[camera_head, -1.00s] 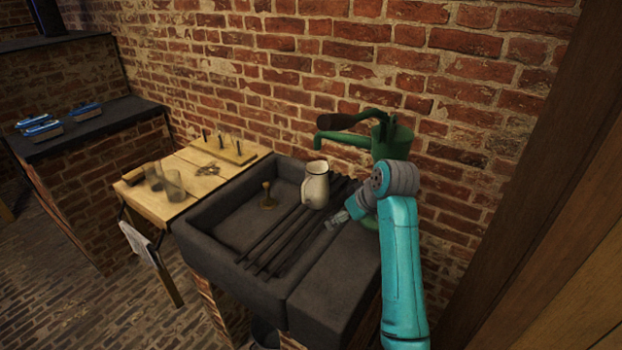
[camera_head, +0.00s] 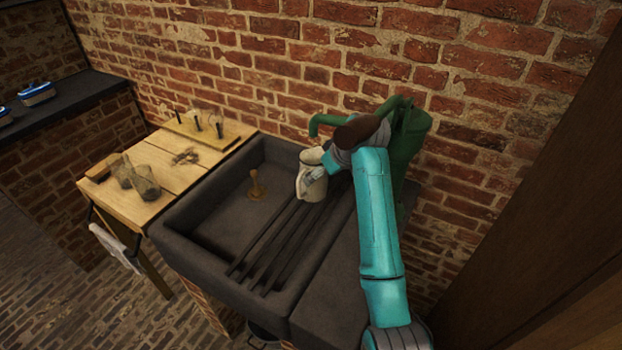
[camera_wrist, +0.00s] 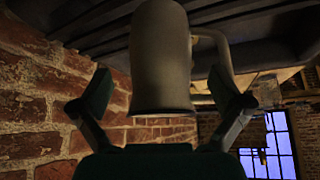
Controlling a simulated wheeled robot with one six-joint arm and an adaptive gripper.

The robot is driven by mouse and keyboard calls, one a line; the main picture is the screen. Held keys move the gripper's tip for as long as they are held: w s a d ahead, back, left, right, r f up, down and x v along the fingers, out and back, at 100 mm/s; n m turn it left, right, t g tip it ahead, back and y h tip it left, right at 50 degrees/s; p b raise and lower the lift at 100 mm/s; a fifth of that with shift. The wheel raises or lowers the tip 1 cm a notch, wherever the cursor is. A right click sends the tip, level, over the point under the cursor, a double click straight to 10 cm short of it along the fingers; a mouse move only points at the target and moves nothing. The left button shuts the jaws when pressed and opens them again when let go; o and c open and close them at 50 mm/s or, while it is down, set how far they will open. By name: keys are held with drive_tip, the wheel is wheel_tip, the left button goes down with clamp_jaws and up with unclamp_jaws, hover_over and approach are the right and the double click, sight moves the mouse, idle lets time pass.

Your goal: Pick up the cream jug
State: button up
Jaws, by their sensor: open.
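The cream jug (camera_head: 318,193) stands upright on the dark bars across the stone sink (camera_head: 190,225). In the head view my gripper (camera_head: 309,179) is at the jug and overlaps part of its body. In the wrist view, which looks upside down, the pale jug (camera_wrist: 162,60) fills the middle between the two open fingers of my gripper (camera_wrist: 160,92). Its handle (camera_wrist: 220,45) shows on the right, behind the right finger. Gaps show between both fingers and the jug's body, and I cannot tell how deep the jug sits between them.
A green hand pump (camera_head: 412,140) stands behind my arm, its spout close to the jug. A wooden plunger-like tool (camera_head: 256,185) stands in the sink. A wooden table (camera_head: 110,195) with glass jars is at the left. The brick wall (camera_head: 290,70) is behind.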

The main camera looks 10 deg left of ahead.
drive_tip(key=shift+x, duration=2.35)
drive_tip(key=shift+c, duration=0.3)
drive_tip(key=c, duration=1.5)
drive_tip(key=shift+r, duration=0.15)
drive_tip(key=s+d+r, duration=0.3)
drive_tip(key=s+d, duration=0.9)
drive_tip(key=d, duration=0.1)
drive_tip(key=shift+d, duration=0.15)
drive_tip(key=shift+s+r, duration=0.1)
